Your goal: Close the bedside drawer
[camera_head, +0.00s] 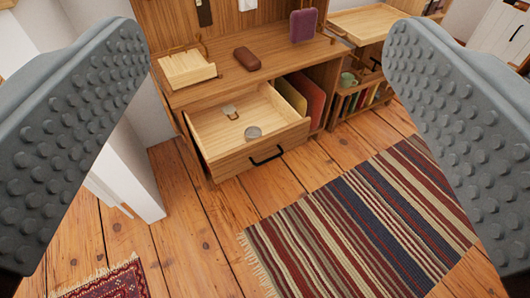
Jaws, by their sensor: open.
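The bedside drawer (258,150) is a light wooden drawer, pulled out of a wooden cabinet (222,87) near the middle of the view. Its front carries a dark bar handle (266,156). A small round metallic item (253,132) and a small pale item (230,111) lie inside it. My gripper (262,85) is open and empty. Its two grey studded fingers frame the left and right of the view. The drawer shows between them, farther away, and neither finger appears to touch it.
A wooden tray-like holder (187,70), a brown case (247,59) and a purple box (303,26) stand on the cabinet top. Upright folders (307,95) fill the opening right of the drawer. A low bookshelf (358,99) is farther right. A striped rug (355,215) covers the floor ahead.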

